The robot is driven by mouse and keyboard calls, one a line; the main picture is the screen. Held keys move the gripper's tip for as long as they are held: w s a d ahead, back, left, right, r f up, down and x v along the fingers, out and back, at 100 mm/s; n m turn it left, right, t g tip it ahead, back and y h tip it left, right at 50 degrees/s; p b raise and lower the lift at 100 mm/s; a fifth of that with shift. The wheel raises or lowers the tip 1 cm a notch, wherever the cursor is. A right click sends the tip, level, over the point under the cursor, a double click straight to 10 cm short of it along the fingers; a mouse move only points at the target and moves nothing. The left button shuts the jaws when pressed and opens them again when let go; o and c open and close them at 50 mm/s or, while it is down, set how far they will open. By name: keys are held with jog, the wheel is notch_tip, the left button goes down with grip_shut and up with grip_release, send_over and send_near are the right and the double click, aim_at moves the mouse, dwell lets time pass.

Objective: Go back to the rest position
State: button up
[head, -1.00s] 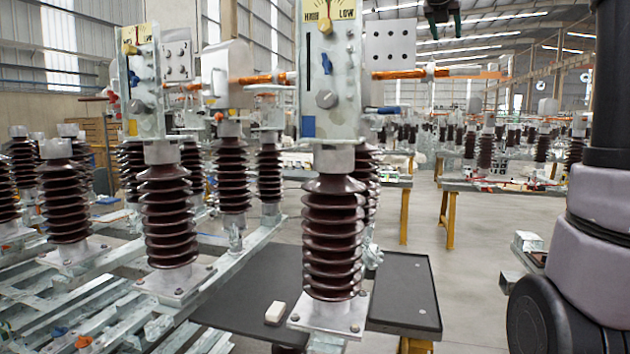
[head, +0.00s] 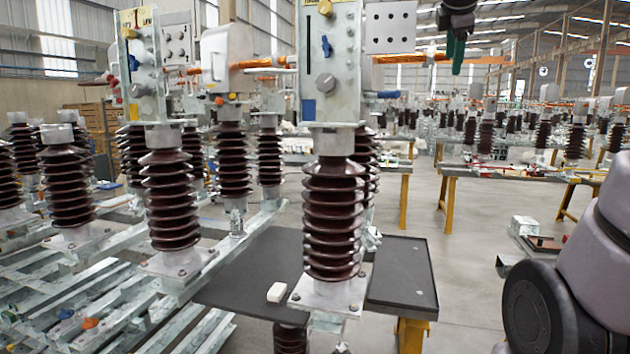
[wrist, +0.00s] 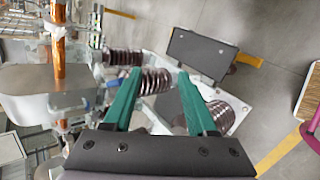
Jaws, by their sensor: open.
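My gripper (wrist: 158,100) has two green fingers, spread apart with nothing between them in the wrist view. In the head view the green fingertips (head: 455,52) hang at the top edge, right of a white panel with holes. The wrist view looks down past the fingers onto a brown ribbed insulator (wrist: 157,81) and a dark table top (wrist: 200,53). The nearest insulator (head: 333,220) stands upright in the middle of the head view, under a grey control plate (head: 328,65). The fingers appear apart from it.
A dark table (head: 405,280) with a small white block (head: 277,292) stands behind and below the nearest insulator. More insulators (head: 170,205) on metal frames fill the left. Orange bars (head: 262,63) run across the top. Open floor (head: 480,240) lies to the right.

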jog(key=s+a+f+m+g+y, duration=0.1)
jog(key=s+a+f+m+y, duration=0.2)
jog(key=s+f+m, duration=0.6)
jog(key=s+a+f+m+g+y, duration=0.1)
jog(key=s+a+f+m+y, duration=0.1)
jog(key=s+f+m, duration=0.7)
jog(key=a+f+m, duration=0.1)
jog(key=m, duration=0.1)
jog(key=shift+s+m+y, duration=0.25)
jog(key=shift+m+y, duration=0.15)
dwell(0.4)
